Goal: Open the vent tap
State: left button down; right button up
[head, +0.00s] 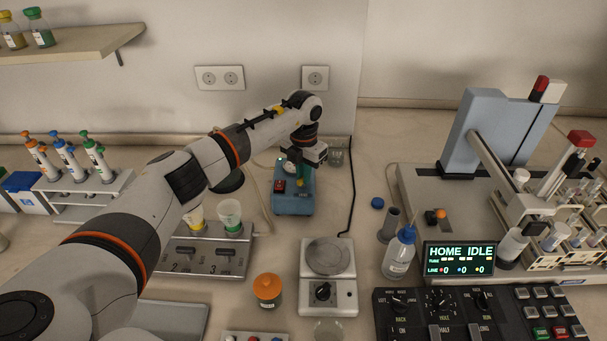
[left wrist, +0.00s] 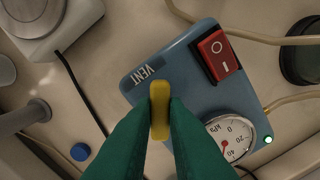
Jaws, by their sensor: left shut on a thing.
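The vent tap is a yellow bar-shaped handle (left wrist: 160,112) beside the VENT label (left wrist: 140,76) on a blue box. In the left wrist view the handle runs up and down the picture, at a slant to the box's edges. My left gripper (left wrist: 161,103) has its green fingers on both sides of the handle, shut on it. In the head view my left gripper (head: 301,168) is over the blue box (head: 292,203) and hides most of the tap. The box also has a red rocker switch (left wrist: 216,55), a round gauge (left wrist: 229,138) and a lit green lamp (left wrist: 268,140). My right gripper is not in view.
A balance (head: 328,287) stands in front of the box, with a black cable (head: 352,190) running behind it. A cup rack (head: 210,255) is at the front left. The spectrometer (head: 490,130) stands at the right. A blue cap (head: 377,203) lies on the bench between.

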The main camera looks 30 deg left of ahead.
pick_arm(q)
jog(key=n, duration=0.3)
jog(key=shift+n, duration=0.3)
jog(key=shift+r+n, duration=0.1)
jog(key=shift+n, duration=1.7)
jog(key=c, duration=1.4)
grip_release()
jog(key=shift+c, duration=0.2)
jog(key=shift+r+b, duration=0.4)
jog(key=shift+b, duration=0.05)
notch_tip(320, 180, up, 11)
jog(key=b, duration=0.3)
